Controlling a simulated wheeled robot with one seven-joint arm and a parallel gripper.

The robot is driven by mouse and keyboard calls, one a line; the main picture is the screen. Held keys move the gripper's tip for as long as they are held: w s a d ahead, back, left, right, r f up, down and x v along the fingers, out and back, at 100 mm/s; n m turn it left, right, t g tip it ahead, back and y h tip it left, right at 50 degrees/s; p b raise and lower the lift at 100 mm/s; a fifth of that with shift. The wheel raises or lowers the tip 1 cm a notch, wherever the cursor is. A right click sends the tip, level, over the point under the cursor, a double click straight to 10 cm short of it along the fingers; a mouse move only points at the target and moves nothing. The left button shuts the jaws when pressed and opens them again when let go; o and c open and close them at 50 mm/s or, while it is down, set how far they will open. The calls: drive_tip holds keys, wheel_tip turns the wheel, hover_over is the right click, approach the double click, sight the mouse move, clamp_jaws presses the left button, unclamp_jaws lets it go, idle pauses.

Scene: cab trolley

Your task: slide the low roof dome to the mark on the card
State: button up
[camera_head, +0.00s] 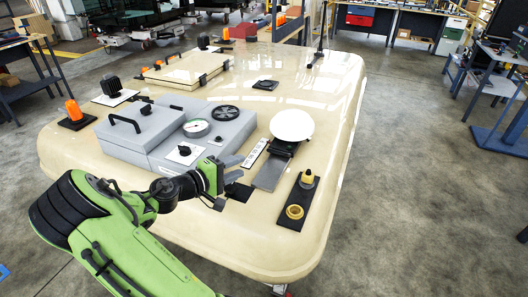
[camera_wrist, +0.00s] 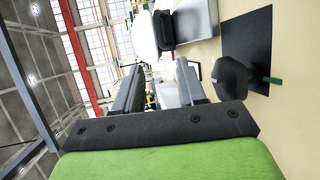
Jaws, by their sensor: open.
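The low roof dome (camera_head: 291,125) is a white round disc on a black carriage (camera_head: 284,148) at one end of a grey metal rail plate (camera_head: 270,172). The white card (camera_head: 253,153) with dark markings lies along the left of the plate; its mark is too small to make out. My gripper (camera_head: 234,162) is open and empty, left of the card and apart from the dome. In the wrist view the open jaws (camera_wrist: 158,82) show with the white dome (camera_wrist: 143,35) and grey plate (camera_wrist: 197,20) beyond them.
A grey console (camera_head: 165,137) with a gauge, knobs and handles stands just left of my gripper. A black pad (camera_head: 238,192) lies below it. A black board (camera_head: 298,203) with yellow fittings lies right of the plate. The cream top is clear at far right.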

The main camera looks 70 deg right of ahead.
sight(274, 152)
drive_tip(key=b+x, duration=0.1)
drive_tip(key=x, duration=1.5)
drive_tip(key=shift+a, duration=0.1)
clamp_jaws()
